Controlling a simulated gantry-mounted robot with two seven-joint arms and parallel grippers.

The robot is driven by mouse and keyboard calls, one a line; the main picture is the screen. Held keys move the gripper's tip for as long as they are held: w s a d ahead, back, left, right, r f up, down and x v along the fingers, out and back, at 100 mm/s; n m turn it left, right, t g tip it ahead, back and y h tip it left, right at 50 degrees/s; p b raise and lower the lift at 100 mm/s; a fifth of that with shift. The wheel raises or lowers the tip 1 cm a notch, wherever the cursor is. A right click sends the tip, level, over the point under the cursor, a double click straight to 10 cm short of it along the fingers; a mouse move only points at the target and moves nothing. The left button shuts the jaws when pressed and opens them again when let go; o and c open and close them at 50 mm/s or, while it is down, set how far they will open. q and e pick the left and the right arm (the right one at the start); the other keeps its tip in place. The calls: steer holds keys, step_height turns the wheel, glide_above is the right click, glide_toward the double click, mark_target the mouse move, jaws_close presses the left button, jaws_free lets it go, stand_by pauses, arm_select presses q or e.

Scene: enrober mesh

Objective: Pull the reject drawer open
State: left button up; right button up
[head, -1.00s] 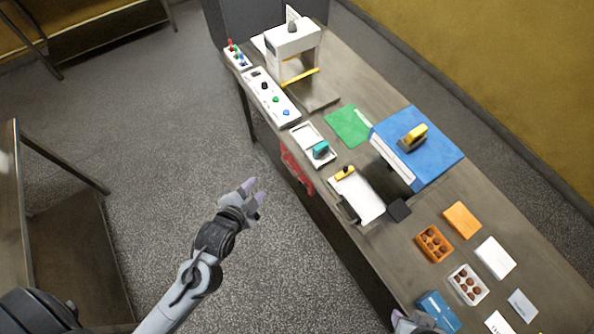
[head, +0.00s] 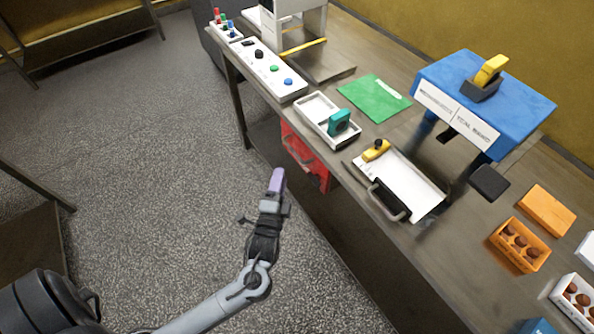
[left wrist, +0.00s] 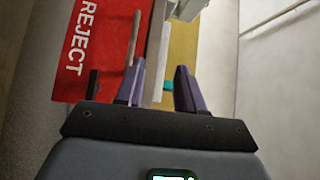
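The red reject drawer (head: 304,158) sits under the front edge of the table and looks closed. In the left wrist view its red front (left wrist: 75,45) carries the word REJECT, and a grey bar (left wrist: 134,38), which looks like its handle, stands in front of it. My left gripper (head: 277,180) is in front of and just below the drawer in the head view. In the left wrist view its two purple fingers (left wrist: 161,75) are apart, with nothing clearly held. The bar's near end is close to the left finger; I cannot tell whether they touch. My right gripper is out of view.
Above the drawer, the table holds a white tray (head: 313,110) with a teal item and a white plate (head: 408,182) with a black handle jutting at the front edge. A button panel (head: 268,72) stands farther left. The floor before the table is clear.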

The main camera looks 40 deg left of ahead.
arm_select(q)
step_height(320, 180, down, 5)
steer(key=w+b, duration=0.1)
steer(key=b, duration=0.3)
steer(key=b+x, duration=0.4)
steer(key=x, duration=0.7)
steer(key=shift+w+d+r+t, duration=0.2)
steer(key=shift+w+d+t, duration=0.1)
steer(key=shift+d, duration=0.1)
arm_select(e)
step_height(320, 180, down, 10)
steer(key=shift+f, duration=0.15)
arm_select(q)
steer(key=shift+c, duration=0.3)
jaws_close()
